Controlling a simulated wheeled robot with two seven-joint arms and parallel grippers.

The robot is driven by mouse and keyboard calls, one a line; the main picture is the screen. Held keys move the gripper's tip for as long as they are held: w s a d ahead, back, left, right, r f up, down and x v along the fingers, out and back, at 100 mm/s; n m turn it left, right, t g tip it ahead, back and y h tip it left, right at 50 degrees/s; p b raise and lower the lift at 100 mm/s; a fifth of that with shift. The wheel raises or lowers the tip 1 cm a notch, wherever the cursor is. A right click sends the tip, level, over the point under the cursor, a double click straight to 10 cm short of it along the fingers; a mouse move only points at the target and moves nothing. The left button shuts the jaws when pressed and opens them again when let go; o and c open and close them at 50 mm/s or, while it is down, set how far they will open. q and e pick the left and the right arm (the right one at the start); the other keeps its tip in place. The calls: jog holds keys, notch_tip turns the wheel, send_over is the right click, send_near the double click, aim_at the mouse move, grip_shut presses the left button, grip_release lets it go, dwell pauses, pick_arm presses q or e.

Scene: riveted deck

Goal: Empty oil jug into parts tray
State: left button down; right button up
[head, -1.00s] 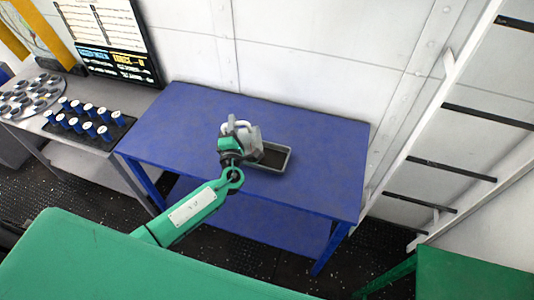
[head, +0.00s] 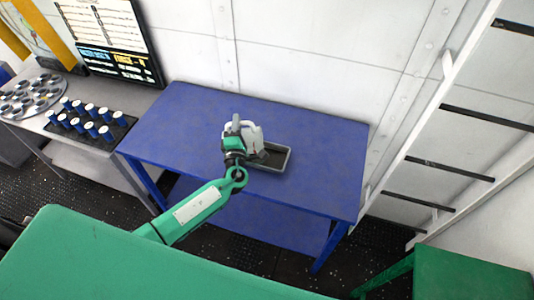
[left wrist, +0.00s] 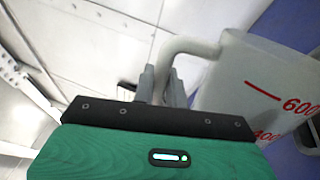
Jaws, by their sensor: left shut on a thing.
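The oil jug (left wrist: 262,85) is whitish and translucent with red marks, including 600. In the left wrist view it stands tilted at the right, its handle between my left gripper's (left wrist: 162,82) fingers. My left gripper (head: 236,142) is shut on that handle. In the head view the jug (head: 254,137) is held above the blue table, over the left part of the parts tray. The parts tray (head: 283,161) is a grey rectangular tray with a dark inside, partly hidden by jug and gripper. I cannot see the jug's contents or any stream. My right gripper is not in view.
The blue table (head: 315,150) is otherwise clear around the tray. A grey bench at the left holds a rack of several blue-and-white cylinders (head: 97,123) and a round plate of cups (head: 30,95). A ladder (head: 440,165) stands at the right, against the white wall.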

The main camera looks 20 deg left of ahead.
pick_arm(q)
jog(key=shift+d+r, duration=0.1)
jog(key=shift+s+a+f+n+b, duration=0.15)
jog(key=shift+a+f+n+b, duration=0.25)
jog(key=shift+f+b, duration=0.6)
jog(key=s+a+f+n+g+b, duration=0.1)
jog(key=a+f+n+b, duration=0.1)
jog(key=a+n+b, duration=0.1)
jog(key=s+a+f+n+g+y+b, duration=0.1)
jog(key=a+f+n+b, duration=0.2)
jog(key=a+n, duration=0.3)
jog(key=s+a+f+n+g+y+b, duration=0.1)
jog(key=a+f+n+b, duration=0.1)
jog(key=n, duration=0.4)
jog(key=shift+s+a+f+b, duration=0.15)
jog(key=shift+a+b, duration=0.15)
jog(key=shift+a, duration=0.3)
jog(key=shift+s+a+f+b, duration=0.15)
jog(key=shift+a+b, duration=0.1)
jog(key=shift+a, duration=0.3)
jog(key=shift+s+a+f+n+b, duration=0.1)
jog(key=shift+a+f+n+b, duration=0.2)
jog(key=shift+f+n, duration=0.3)
jog(key=shift+a+f+n+b, duration=0.2)
jog(key=shift+f+n+b, duration=0.2)
jog(key=shift+n, duration=0.4)
jog(key=shift+r, duration=0.1)
notch_tip(320, 180, up, 5)
jog(key=p, duration=0.5)
